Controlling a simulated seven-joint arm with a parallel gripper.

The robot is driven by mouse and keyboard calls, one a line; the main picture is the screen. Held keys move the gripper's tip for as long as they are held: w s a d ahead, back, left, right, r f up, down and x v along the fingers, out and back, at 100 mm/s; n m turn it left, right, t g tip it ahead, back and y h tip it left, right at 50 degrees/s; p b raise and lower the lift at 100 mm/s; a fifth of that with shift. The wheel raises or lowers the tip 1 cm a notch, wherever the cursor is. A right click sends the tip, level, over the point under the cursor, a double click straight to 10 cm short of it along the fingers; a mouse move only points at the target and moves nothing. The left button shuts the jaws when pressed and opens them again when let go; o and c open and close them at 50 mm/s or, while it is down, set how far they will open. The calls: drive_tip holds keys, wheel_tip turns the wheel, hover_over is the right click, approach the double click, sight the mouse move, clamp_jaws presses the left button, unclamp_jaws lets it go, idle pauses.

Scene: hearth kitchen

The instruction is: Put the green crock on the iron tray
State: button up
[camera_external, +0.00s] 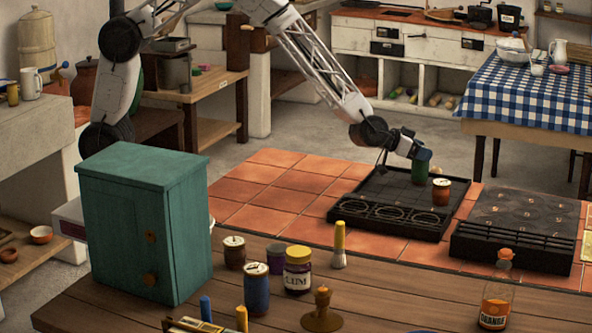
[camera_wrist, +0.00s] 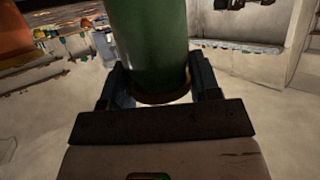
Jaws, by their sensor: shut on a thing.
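The green crock (camera_external: 420,174) is a small green cylinder at the right rear part of a black tray, which looks like the iron tray (camera_external: 372,190). My gripper (camera_external: 414,153) is shut on the crock from its upper left. In the wrist view the green crock (camera_wrist: 151,40) stands between the two dark fingers of my gripper (camera_wrist: 162,88), with a brown rim at its near end. I cannot tell whether the crock touches the tray or hangs just above it.
A brown jar (camera_external: 441,190) with a pale lid stands on the tray close to the crock's right. A black hob-like unit (camera_external: 515,222) is to the right. Terracotta tiles (camera_external: 265,190) are clear at left. A teal cabinet (camera_external: 140,225) and several jars stand on the front wooden table.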

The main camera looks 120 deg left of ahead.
drive_tip(key=o, duration=1.1)
drive_tip(key=shift+o, duration=0.2)
drive_tip(key=shift+r, duration=0.15)
drive_tip(key=v, duration=1.2)
drive_tip(key=shift+d+r, duration=0.1)
